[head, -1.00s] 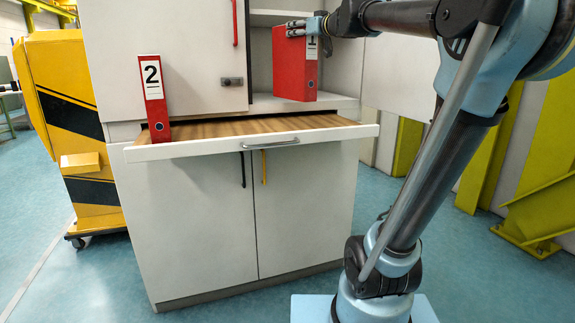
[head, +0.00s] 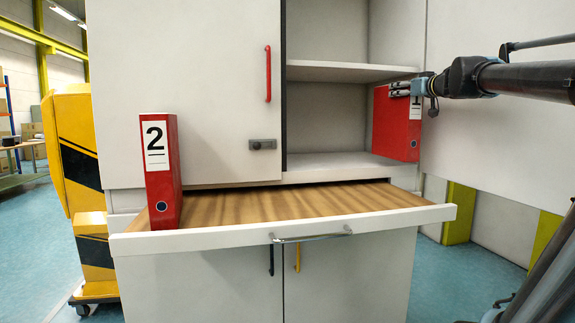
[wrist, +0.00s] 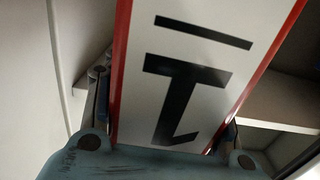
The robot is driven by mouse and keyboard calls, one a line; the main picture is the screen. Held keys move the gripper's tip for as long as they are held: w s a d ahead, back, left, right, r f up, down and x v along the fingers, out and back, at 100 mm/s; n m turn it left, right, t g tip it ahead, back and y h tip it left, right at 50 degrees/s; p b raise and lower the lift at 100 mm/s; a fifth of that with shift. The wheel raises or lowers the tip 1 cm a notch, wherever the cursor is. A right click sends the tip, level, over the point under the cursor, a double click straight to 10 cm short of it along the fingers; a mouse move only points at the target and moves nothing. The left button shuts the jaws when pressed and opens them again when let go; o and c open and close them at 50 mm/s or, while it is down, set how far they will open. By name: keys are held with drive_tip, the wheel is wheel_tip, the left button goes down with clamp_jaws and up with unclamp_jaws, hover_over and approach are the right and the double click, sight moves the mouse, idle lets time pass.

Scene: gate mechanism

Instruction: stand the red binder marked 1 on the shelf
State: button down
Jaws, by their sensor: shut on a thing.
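The red binder marked 1 (head: 397,130) hangs upright in my gripper (head: 402,88), which is shut on its upper part. It is at the right side of the cabinet opening, in front of the right wall. Its bottom is near the height of the lower shelf board (head: 325,165); I cannot tell whether they touch. An upper shelf board (head: 340,72) crosses the opening; the space between the boards looks empty. In the wrist view, the binder's white label (wrist: 190,80) with the 1 upside down fills the middle, between the fingers.
A red binder marked 2 (head: 162,180) stands on the left of the pulled-out wooden board (head: 290,210), which juts out below the opening. A closed door with a red handle (head: 268,73) covers the cabinet's left. An open door panel (head: 480,150) is at right.

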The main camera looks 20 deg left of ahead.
drive_tip(key=shift+w+d, duration=0.4)
drive_tip(key=shift+w, duration=0.05)
drive_tip(key=shift+w, duration=0.1)
drive_tip(key=f+x, duration=0.1)
drive_tip(key=x, duration=0.8)
drive_tip(key=f+x, duration=0.2)
drive_tip(key=x, duration=0.7)
drive_tip(key=shift+f, duration=0.25)
drive_tip(key=c, duration=0.6)
unclamp_jaws()
